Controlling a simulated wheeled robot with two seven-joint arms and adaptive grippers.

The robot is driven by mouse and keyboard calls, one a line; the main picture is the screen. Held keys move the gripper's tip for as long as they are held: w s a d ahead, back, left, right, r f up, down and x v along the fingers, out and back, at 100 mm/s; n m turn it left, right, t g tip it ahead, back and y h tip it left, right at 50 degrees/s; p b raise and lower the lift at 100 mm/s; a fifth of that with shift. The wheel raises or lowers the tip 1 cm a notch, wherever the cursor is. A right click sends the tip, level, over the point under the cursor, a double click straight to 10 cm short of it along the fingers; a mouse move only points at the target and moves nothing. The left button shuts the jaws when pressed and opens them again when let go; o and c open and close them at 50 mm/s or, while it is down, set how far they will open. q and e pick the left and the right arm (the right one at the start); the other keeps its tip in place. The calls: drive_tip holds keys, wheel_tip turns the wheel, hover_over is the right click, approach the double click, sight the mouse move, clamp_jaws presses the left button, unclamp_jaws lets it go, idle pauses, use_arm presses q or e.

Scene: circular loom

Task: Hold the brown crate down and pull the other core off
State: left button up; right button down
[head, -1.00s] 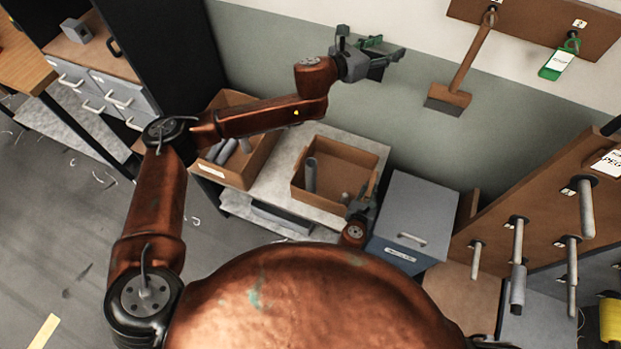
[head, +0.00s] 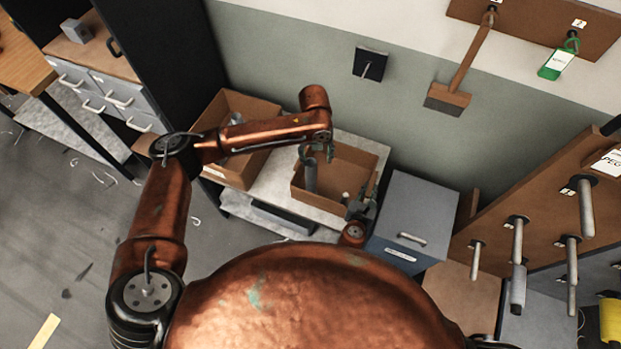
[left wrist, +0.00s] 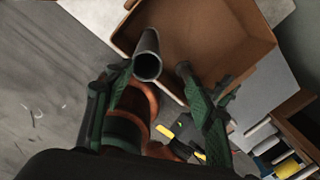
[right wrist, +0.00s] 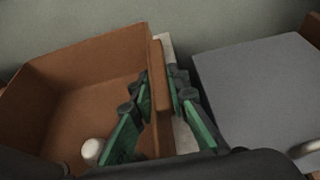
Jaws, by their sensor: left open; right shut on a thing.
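The brown crate (head: 362,161) stands on the bench, and its wall also shows in the left wrist view (left wrist: 245,45) and the right wrist view (right wrist: 60,70). A grey tube-shaped core (head: 311,180) stands upright inside its left part. My left gripper (head: 318,152) is open just above this core; in the left wrist view the core's open end (left wrist: 148,66) shows between the fingers, not gripped. My right gripper (head: 361,203) is shut on the crate's right wall (right wrist: 160,82). A short pale round-topped piece (right wrist: 93,150) shows inside the crate.
Another brown crate (head: 268,112) with grey pieces stands to the left on the bench (head: 262,188). A grey cabinet (head: 420,205) stands close on the right. A brush (head: 450,95) hangs on the wall behind, and a pegboard (head: 545,215) is at the right.

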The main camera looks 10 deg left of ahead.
sight(311, 177)
use_arm(q)
drive_tip(key=shift+a+f, duration=0.9)
drive_tip(key=shift+a, duration=0.05)
drive_tip(key=shift+f, duration=6)
drive_tip(key=shift+c, duration=0.5)
clamp_jaws()
